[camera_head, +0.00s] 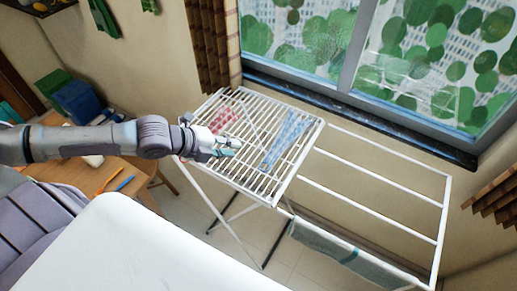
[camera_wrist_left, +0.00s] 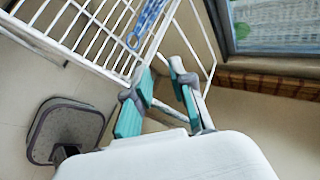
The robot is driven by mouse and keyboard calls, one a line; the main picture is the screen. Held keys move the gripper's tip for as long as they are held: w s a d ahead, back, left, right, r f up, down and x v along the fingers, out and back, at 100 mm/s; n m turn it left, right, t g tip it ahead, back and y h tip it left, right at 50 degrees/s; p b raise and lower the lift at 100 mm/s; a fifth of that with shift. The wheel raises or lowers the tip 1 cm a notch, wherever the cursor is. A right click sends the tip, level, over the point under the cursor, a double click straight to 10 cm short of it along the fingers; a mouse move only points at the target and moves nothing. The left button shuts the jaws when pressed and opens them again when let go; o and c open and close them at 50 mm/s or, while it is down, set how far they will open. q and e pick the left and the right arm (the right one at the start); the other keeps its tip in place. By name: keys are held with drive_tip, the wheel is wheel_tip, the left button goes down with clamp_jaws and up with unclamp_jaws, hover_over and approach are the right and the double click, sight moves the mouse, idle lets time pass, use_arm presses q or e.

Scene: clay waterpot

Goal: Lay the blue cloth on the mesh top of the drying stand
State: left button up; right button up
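The blue cloth (camera_head: 286,138) lies as a long patterned strip across the right half of the mesh top (camera_head: 300,164) of the white drying stand. Part of the cloth (camera_wrist_left: 150,18) also shows on the white bars at the top of the left wrist view. My left gripper (camera_head: 232,149) is over the mesh top, to the left of the cloth and apart from it. In the left wrist view its teal fingers (camera_wrist_left: 163,69) are spread with nothing between them. My right gripper is not in view.
A red-and-white cloth (camera_head: 222,119) lies on the left part of the mesh top. A grey cloth (camera_head: 345,258) hangs on a low rail. Open side rails (camera_head: 385,205) extend right. A wooden table (camera_head: 100,172) with orange and blue items stands left. A window (camera_head: 370,60) is behind.

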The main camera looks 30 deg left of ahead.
use_arm(q)
drive_tip(key=s+d+f+n+g+y, duration=0.1)
drive_tip(key=s+d+f+n, duration=0.5)
drive_tip(key=d+n, duration=0.25)
drive_tip(key=s+f+n+g+y, duration=0.3)
drive_tip(key=s+n+g+y, duration=0.1)
drive_tip(key=s+n, duration=0.85)
wheel_tip(320, 180, down, 32)
drive_tip(key=n+g+b, duration=0.1)
drive_tip(key=n+b, duration=0.1)
drive_tip(key=b, duration=0.6)
drive_tip(key=s+a+f+b, duration=0.1)
drive_tip(key=s+f+b, duration=0.1)
drive_tip(key=s+f, duration=0.3)
drive_tip(key=s+a+f+g+b, duration=0.1)
drive_tip(key=s+f+b, duration=0.1)
drive_tip(key=s+f, duration=0.4)
drive_tip(key=s+f+b, duration=0.2)
drive_tip(key=s+f, duration=0.3)
drive_tip(key=f, duration=0.9)
drive_tip(key=shift+s+a+m+b, duration=0.3)
drive_tip(key=shift+s+a, duration=0.05)
drive_tip(key=shift+a, duration=0.05)
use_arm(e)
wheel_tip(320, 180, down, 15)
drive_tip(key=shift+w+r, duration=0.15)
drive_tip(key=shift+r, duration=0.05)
